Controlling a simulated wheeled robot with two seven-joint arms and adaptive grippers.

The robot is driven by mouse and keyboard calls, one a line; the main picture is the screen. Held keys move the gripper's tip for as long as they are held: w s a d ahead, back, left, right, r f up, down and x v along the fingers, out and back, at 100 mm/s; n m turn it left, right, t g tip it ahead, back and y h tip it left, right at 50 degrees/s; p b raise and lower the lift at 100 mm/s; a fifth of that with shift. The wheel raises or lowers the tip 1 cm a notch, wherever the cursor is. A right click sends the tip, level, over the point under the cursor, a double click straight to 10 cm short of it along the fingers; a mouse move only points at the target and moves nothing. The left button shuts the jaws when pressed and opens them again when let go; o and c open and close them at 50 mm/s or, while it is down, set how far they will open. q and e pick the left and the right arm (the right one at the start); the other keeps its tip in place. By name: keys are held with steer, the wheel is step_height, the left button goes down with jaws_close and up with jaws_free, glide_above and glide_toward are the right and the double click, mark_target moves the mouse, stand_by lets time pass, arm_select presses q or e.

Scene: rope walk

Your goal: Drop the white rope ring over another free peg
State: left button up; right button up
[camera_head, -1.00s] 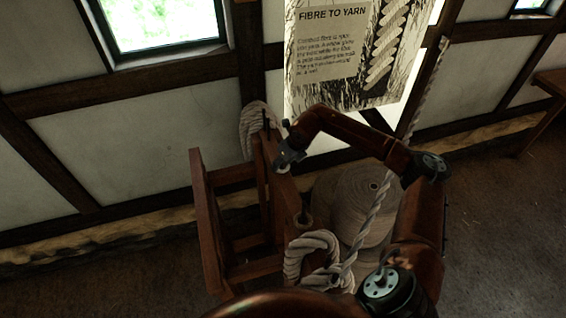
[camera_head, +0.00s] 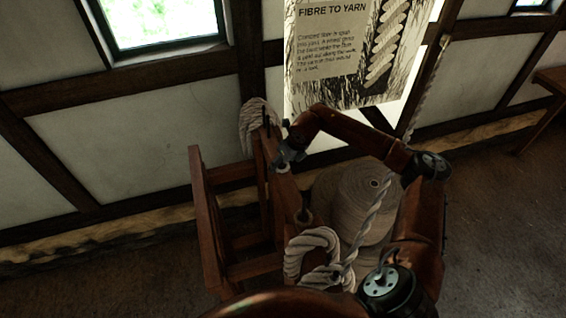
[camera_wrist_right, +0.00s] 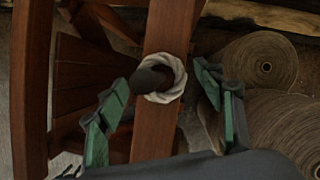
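The white rope ring (camera_wrist_right: 178,84) lies around a dark peg (camera_wrist_right: 150,80) on a wooden beam in the right wrist view. The peg's end shows through the ring. My right gripper (camera_wrist_right: 160,90) is open, with its green-padded fingers on either side of the ring and a gap to it on both sides. In the head view my right gripper (camera_head: 285,160) is over the upper part of the wooden stand's beam (camera_head: 287,192), where the ring is mostly hidden. Another peg (camera_head: 304,216) stands lower on the same beam. My left gripper is not in view.
A thick rope coil (camera_head: 312,243) hangs at the near end of the stand, and another rope bundle (camera_head: 250,125) hangs at its far end. Big twine spools (camera_head: 350,190) stand right of the beam. A taut rope (camera_head: 372,220) runs up past my right arm.

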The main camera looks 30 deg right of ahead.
steer(key=shift+o, duration=0.4)
steer(key=v, duration=1.2)
